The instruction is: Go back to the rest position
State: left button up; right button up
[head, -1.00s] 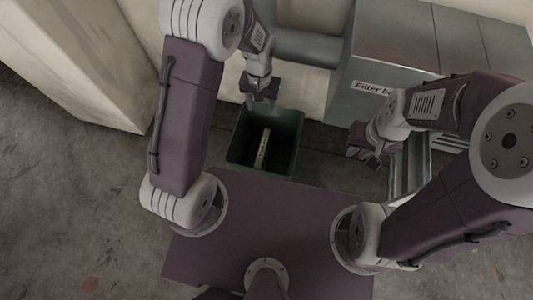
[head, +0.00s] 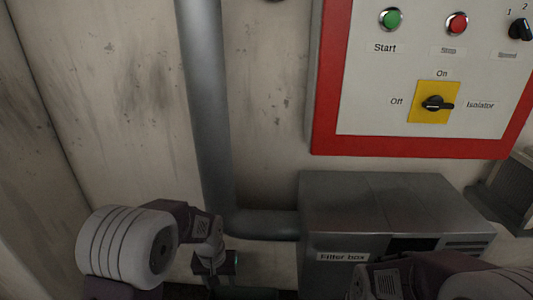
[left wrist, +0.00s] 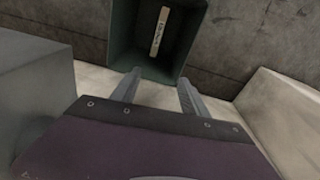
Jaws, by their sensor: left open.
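My left gripper (head: 215,266) hangs low in front of the wall in the head view, left of the filter box. In the left wrist view its two fingers (left wrist: 160,90) are apart with nothing between them. Beyond the fingertips stands a dark green bin (left wrist: 124,32). A pale strip with writing (left wrist: 159,31) lies inside the bin. My right arm shows at the lower right of the head view, in front of the filter box; its gripper fingers are below the picture edge.
The grey filter box (head: 392,203) stands against the wall, with a pipe (head: 208,110) beside it. Above is a red-framed control panel (head: 365,125) with a green button (head: 390,19), a red button (head: 457,23) and an isolator switch (head: 436,103), its handle pointing right.

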pick_arm(q)
jog(key=s+a+r, duration=0.1)
jog(key=s+a, duration=0.1)
jog(key=s, duration=0.5)
jog(key=s+a+r, duration=0.2)
jog(key=s, duration=0.4)
notch_tip(320, 180, up, 26)
jog(key=p, duration=2.7)
jog(key=shift+s+d, duration=0.15)
jog(key=shift+s, duration=0.2)
